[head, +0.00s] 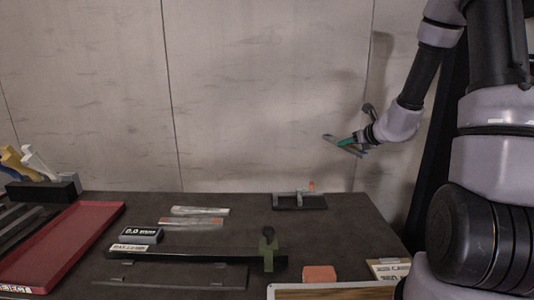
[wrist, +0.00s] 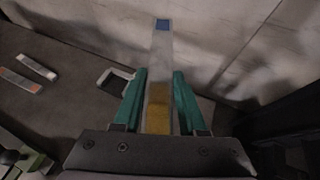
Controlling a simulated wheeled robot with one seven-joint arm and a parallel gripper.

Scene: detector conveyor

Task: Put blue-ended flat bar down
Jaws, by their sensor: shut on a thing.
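My gripper (head: 352,141) is raised above the back right of the table, near the wall. In the wrist view its green fingers (wrist: 159,75) are shut on the blue-ended flat bar (wrist: 158,62). The bar is pale grey, with a blue patch at its far end and a yellow-brown patch between the fingers. It sticks out well beyond the fingertips and is clear of the table. In the head view the bar (head: 342,146) is small and tilted.
Two flat bars (head: 200,211) (head: 192,222) lie mid-table. A dark fixture (head: 300,202) stands at the back right. A red tray (head: 62,243) is at left, beside a small display box (head: 140,236). A dark rail with a green clamp (head: 268,250) and an orange block (head: 319,273) are in front.

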